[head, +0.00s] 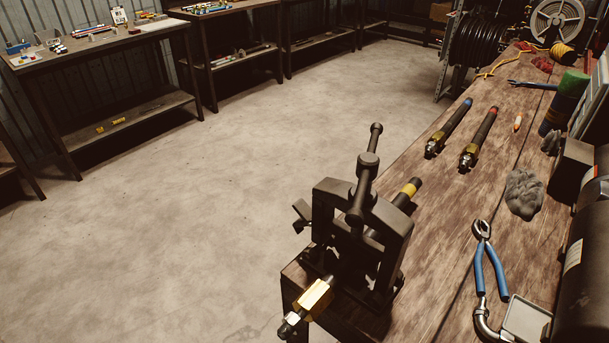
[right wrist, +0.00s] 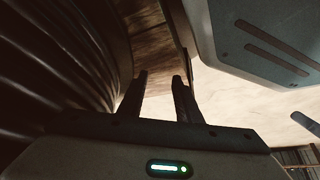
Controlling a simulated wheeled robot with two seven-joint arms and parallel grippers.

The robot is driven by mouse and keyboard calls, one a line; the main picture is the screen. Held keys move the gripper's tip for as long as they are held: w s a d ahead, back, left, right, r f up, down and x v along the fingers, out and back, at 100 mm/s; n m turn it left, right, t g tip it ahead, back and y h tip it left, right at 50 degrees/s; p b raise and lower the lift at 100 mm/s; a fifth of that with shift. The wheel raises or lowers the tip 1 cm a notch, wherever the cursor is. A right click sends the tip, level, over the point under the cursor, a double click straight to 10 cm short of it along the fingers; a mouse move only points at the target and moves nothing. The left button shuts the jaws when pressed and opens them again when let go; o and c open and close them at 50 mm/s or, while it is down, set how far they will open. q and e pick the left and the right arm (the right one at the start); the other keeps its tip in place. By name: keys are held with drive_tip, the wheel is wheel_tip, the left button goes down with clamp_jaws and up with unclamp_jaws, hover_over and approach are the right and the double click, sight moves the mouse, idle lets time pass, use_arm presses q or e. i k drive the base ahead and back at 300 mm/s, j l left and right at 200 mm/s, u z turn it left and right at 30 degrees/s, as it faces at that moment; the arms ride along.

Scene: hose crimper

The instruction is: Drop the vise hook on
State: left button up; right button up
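The dark pipe vise (head: 398,222) stands on the near left corner of the wooden bench in the head view, its yoke upright and its screw handle on top. A small dark piece (head: 302,214) juts out at the yoke's left side; it looks like the vise hook, but I cannot tell whether it is latched. A hose with a yellow band (head: 410,187) lies through the vise, with a brass fitting (head: 314,298) at the near end. My right gripper (right wrist: 160,77) shows in the right wrist view, fingers apart with nothing between them. My left gripper is in no view.
Two hoses with fittings (head: 449,128) (head: 478,139), blue-handled pliers (head: 478,262), a grey rag (head: 524,194) and a small tray (head: 526,320) lie on the bench. A dark ribbed curved surface (right wrist: 60,50) is close left of my right gripper. Open floor lies left of the bench.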

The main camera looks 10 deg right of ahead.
sight(302, 207)
drive_tip(key=k, duration=1.25)
drive_tip(key=z, duration=2.1)
drive_tip(key=j, duration=1.25)
drive_tip(key=i+j, duration=0.15)
drive_tip(key=j, duration=2.3)
drive_tip(key=i, duration=0.05)
